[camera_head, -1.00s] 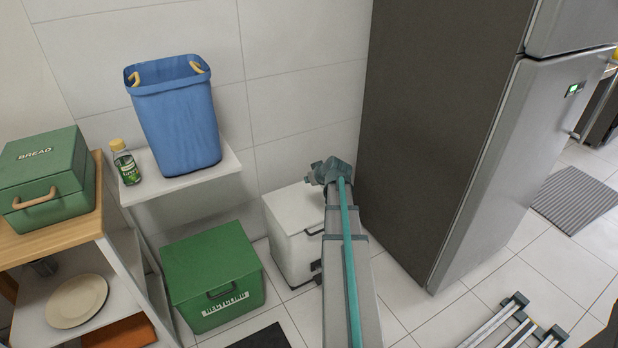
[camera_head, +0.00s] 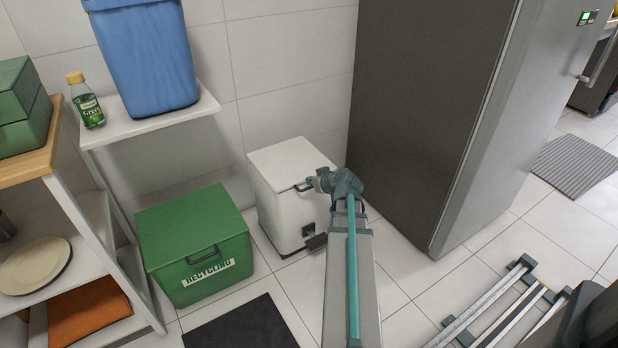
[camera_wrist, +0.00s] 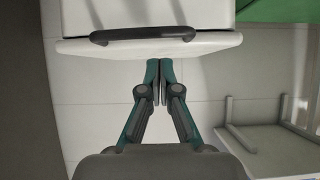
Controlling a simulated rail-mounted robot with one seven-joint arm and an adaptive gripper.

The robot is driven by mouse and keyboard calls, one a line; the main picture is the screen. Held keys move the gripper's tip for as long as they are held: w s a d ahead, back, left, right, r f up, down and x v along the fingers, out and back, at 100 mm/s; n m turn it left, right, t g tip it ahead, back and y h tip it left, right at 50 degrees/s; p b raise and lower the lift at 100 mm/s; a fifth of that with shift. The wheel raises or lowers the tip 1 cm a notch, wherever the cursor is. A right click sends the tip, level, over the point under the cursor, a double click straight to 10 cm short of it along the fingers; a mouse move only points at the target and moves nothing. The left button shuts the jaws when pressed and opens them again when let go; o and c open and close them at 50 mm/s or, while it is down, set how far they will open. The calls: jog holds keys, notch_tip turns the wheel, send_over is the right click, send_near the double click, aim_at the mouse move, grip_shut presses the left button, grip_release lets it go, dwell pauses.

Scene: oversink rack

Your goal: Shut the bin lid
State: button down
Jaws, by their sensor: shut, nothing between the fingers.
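The white pedal bin (camera_head: 285,210) stands on the floor against the wall, left of the fridge. Its white lid (camera_head: 287,160) lies across the top and looks flat; I cannot tell if a small gap is left under it. A dark handle (camera_wrist: 143,35) is on the lid's front edge. My gripper (camera_head: 315,182) is at the lid's front right edge by the handle. In the wrist view the fingertips (camera_wrist: 159,64) are together, empty, and close to the lid's edge; contact is unclear. My arm hides part of the bin's right side.
A green recycling box (camera_head: 196,246) stands close left of the bin. The tall fridge (camera_head: 425,110) is close on the right. A wall shelf (camera_head: 150,122) with a blue basket (camera_head: 148,60) and a green-labelled bottle (camera_head: 86,103) is above left. A dark mat (camera_head: 240,325) lies in front.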

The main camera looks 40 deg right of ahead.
jog(key=shift+s+f+b, duration=0.15)
jog(key=shift+f+b, duration=0.4)
jog(key=shift+f, duration=0.4)
jog(key=shift+s+f+b, duration=0.1)
jog(key=shift+f+b, duration=0.45)
jog(key=shift+f, duration=0.4)
jog(key=shift+r+p, duration=0.3)
jog(key=shift+r, duration=0.2)
jog(key=f+p+v, duration=0.1)
jog(key=p+v, duration=0.6)
jog(key=v, duration=0.2)
jog(key=shift+s+r+p, duration=0.2)
jog(key=shift+s+p, duration=0.15)
jog(key=shift+s, duration=0.15)
jog(key=p, duration=0.4)
jog(key=shift+s+a, duration=0.1)
jog(key=shift+s, duration=0.3)
